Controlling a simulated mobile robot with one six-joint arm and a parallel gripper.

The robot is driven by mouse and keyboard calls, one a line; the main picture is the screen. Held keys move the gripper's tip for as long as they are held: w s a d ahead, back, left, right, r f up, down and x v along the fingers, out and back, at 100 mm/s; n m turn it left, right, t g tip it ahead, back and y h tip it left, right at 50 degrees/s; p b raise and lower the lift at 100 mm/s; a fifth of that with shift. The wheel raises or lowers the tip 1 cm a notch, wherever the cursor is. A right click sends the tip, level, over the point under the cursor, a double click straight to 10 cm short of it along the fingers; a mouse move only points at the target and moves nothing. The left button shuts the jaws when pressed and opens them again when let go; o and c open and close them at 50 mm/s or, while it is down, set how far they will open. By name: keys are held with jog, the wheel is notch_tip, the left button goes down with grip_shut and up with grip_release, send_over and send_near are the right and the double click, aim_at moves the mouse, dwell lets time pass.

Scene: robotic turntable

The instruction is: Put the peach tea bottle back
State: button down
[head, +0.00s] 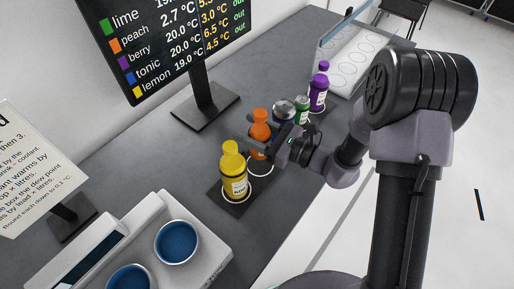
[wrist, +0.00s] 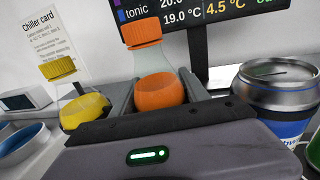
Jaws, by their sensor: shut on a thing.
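The peach tea bottle, orange with an orange cap (head: 260,119), stands upright between the jaws of my gripper (head: 257,140). In the wrist view its orange lower part (wrist: 159,91) sits between the two grey fingers (wrist: 157,98), which are shut on it. In the head view it is over or at a white ring (head: 262,168) on the dark strip. I cannot tell whether its base touches the strip. My gripper reaches in from the right and hides part of the bottle.
A yellow bottle (head: 234,174) stands close in front.

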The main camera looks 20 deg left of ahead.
notch_tip(320, 180, down, 6)
jog(key=shift+d+r+b, duration=0.1)
jog(key=shift+b, duration=0.75)
jog(key=shift+s, duration=0.1)
jog(key=c, duration=0.6)
grip_release()
jog(key=shift+o, duration=0.2)
